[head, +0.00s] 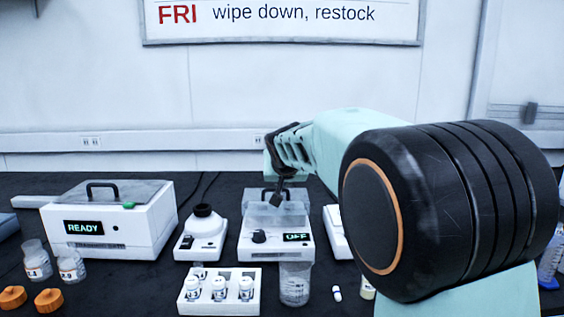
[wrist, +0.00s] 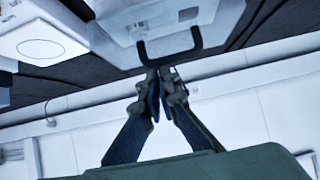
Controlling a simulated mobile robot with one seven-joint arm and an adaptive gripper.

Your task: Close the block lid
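The block is a white box (head: 276,245) with a dark knob and a display reading OFF, at the middle of the bench in the head view. Its translucent lid (head: 262,211) has a black handle and appears raised at a tilt; the exact angle is hard to tell. In the wrist view the lid (wrist: 125,22) and its U-shaped handle (wrist: 172,52) are close ahead. My gripper (wrist: 163,75) has its fingertips nearly together at the handle's outer edge, with nothing clearly held between them. In the head view my gripper (head: 277,197) is over the lid, partly covering it.
Left of the block stand a small white device (head: 201,236) and a larger white box (head: 110,232) reading READY. A white vial rack (head: 219,304) and a clear beaker (head: 294,285) stand close in front. Bottles (head: 36,260) and orange caps (head: 49,300) are at the left.

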